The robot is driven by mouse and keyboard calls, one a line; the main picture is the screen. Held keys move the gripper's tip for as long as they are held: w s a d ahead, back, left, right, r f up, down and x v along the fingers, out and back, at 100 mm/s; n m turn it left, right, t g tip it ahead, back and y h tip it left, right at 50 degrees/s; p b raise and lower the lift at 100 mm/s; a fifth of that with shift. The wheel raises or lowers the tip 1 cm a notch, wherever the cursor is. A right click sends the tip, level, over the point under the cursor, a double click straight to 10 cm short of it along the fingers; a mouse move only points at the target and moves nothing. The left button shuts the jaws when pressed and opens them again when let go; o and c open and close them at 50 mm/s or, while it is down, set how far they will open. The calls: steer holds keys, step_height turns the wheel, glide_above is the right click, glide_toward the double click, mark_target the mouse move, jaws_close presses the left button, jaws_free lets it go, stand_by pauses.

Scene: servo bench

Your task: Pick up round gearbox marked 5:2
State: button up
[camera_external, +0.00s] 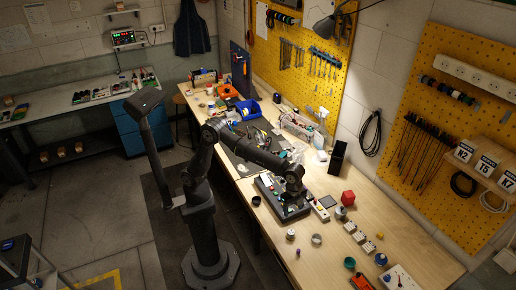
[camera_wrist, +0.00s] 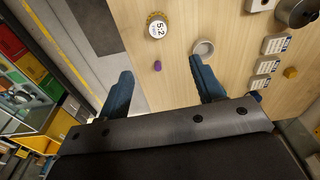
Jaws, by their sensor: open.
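The round gearbox marked 5:2 (camera_wrist: 157,27) has a white top with dark lettering and a brass-coloured edge. It stands on the wooden bench at the top centre of the wrist view. In the external view a small white-topped round piece, which looks like the same gearbox (camera_external: 290,234), stands near the bench's front edge. My gripper (camera_wrist: 161,68) is open and empty, its two blue fingers wide apart. The gearbox lies beyond the fingertips, apart from them. In the external view my gripper is too small and dark to make out clearly, over the black tray.
A small purple piece (camera_wrist: 157,66) shows between the fingertips. A grey ring-shaped cup (camera_wrist: 204,48) is just beyond the right finger. Several white labelled boxes (camera_wrist: 277,43) and a yellow block (camera_wrist: 291,73) are to the right. A black tray (camera_external: 284,208) with parts lies below my wrist.

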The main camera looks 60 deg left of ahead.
steer(key=s+a+f+n+t+h, duration=0.1)
steer(key=s+a+n+h, duration=0.15)
steer(key=a, duration=0.25)
glide_above(291, 232)
steer(key=a, duration=0.3)
steer(key=shift+n+h, duration=0.35)
steer(key=shift+n, duration=0.1)
steer(key=f, duration=0.7)
steer(key=s+f, duration=0.1)
steer(key=f, duration=0.3)
steer(key=shift+d, duration=0.2)
steer(key=shift+w+x, duration=0.1)
steer(key=shift+x, duration=1.5)
steer(key=shift+w+x, duration=0.15)
steer(key=shift+x, duration=1.4)
steer(key=shift+d, duration=0.15)
steer(key=shift+r, duration=0.1)
steer(key=c, duration=1.1)
